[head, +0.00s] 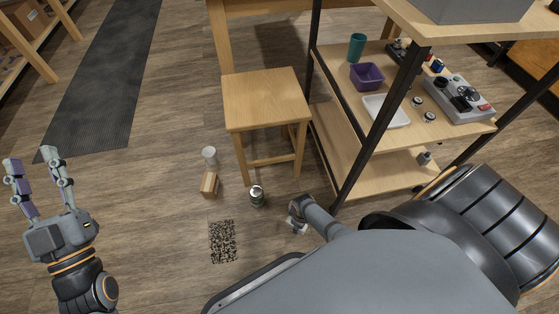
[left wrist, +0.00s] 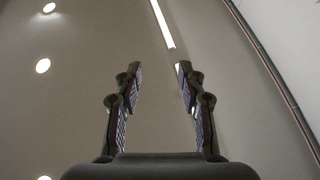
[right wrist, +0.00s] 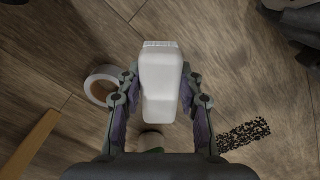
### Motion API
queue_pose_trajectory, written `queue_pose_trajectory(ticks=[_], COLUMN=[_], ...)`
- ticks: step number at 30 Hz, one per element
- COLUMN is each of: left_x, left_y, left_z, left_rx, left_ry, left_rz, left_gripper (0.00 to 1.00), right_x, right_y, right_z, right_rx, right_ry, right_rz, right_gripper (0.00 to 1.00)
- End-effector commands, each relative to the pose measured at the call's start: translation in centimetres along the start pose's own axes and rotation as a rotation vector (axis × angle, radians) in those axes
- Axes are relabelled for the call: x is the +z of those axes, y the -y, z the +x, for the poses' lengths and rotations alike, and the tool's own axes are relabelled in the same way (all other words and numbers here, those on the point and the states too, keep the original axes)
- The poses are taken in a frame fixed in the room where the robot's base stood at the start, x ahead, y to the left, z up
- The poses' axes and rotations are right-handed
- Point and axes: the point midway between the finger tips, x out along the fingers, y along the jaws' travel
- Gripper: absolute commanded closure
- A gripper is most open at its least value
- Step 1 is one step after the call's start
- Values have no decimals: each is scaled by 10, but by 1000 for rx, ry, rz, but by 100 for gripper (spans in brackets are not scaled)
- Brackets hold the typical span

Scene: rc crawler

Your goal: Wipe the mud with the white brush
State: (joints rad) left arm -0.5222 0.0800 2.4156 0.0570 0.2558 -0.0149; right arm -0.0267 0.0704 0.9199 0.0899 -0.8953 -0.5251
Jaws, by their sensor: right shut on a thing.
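The white brush (right wrist: 160,85) is gripped between the fingers of my right gripper (right wrist: 159,78) in the right wrist view, with floor behind it. The mud (head: 222,241) is a dark speckled patch on the wooden floor. It also shows at the lower right of the right wrist view (right wrist: 243,134), apart from the brush. In the head view my right arm covers most of that gripper, and the brush is not clear there. My left gripper (head: 31,160) is raised at the far left, open and empty.
A can (head: 257,195), wooden block (head: 210,184) and white cylinder (head: 209,156) stand near the mud. A wooden stool (head: 264,98) is behind them and a shelf rack (head: 347,152) to the right. Floor left of the mud is clear.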

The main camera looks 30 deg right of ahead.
Motion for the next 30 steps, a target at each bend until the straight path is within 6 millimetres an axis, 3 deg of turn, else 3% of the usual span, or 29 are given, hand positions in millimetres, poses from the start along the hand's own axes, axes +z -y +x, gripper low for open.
queue_pose_trajectory(ticks=[30], left_x=[92], left_y=[-1], left_z=[-35], left_rx=[-1], left_ry=[407], left_rz=[-27], left_gripper=[60], right_x=[0], right_y=[1], right_z=[-10], right_rx=[0], right_ry=[0], right_rz=[2], right_gripper=[100])
